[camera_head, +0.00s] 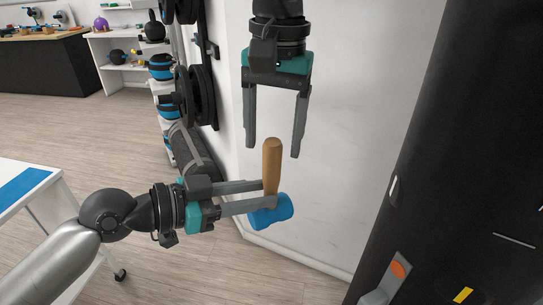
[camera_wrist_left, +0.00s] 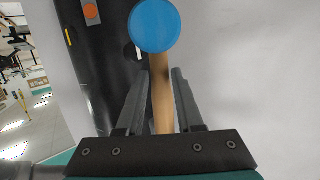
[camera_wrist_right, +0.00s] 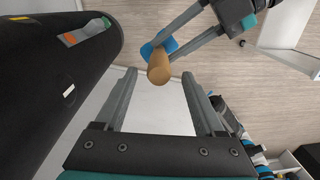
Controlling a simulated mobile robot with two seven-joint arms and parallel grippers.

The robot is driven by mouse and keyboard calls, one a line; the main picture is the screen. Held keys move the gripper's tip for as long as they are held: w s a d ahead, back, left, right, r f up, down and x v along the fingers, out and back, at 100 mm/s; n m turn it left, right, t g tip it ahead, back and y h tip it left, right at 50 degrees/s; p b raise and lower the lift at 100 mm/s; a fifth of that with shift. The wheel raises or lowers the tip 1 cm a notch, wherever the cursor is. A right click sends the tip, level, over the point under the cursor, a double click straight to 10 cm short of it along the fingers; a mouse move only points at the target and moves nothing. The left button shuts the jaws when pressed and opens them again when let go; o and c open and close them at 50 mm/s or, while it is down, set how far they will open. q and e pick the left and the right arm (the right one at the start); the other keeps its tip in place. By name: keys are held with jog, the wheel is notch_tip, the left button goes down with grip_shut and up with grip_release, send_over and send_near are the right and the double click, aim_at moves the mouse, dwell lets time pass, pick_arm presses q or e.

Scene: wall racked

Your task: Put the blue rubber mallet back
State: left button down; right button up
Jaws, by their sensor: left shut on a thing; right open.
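The blue rubber mallet (camera_head: 271,210) has a wooden handle and a blue head. It hangs head down and nearly upright in my left gripper (camera_head: 268,194), which is shut on the handle just above the head. In the left wrist view the round blue head (camera_wrist_left: 155,25) faces the camera, with the handle between the fingers. My right gripper (camera_head: 273,150) is open, pointing down just above the handle's top end, and holds nothing. In the right wrist view the handle end (camera_wrist_right: 159,68) shows beyond the open fingers, with part of the blue head behind it.
A black panel (camera_head: 465,150) stands at the right, with a grey and orange holder (camera_head: 388,280) low on it. A white wall (camera_head: 350,100) lies behind the grippers. A rack with weight plates (camera_head: 192,95) stands to the left. A white table (camera_head: 30,190) is at the lower left.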

aim_at(271, 162)
pick_arm(q)
jog(key=shift+r, duration=0.1)
pick_arm(e)
jog(key=shift+a+f, duration=0.15)
jog(key=shift+f, duration=2.35)
grip_shut()
jog(key=shift+a, duration=0.1)
pick_arm(q)
jog(key=c, duration=0.9)
grip_release()
jog(key=shift+s+d, duration=0.1)
jog(key=o, duration=0.4)
jog(key=shift+o, duration=0.2)
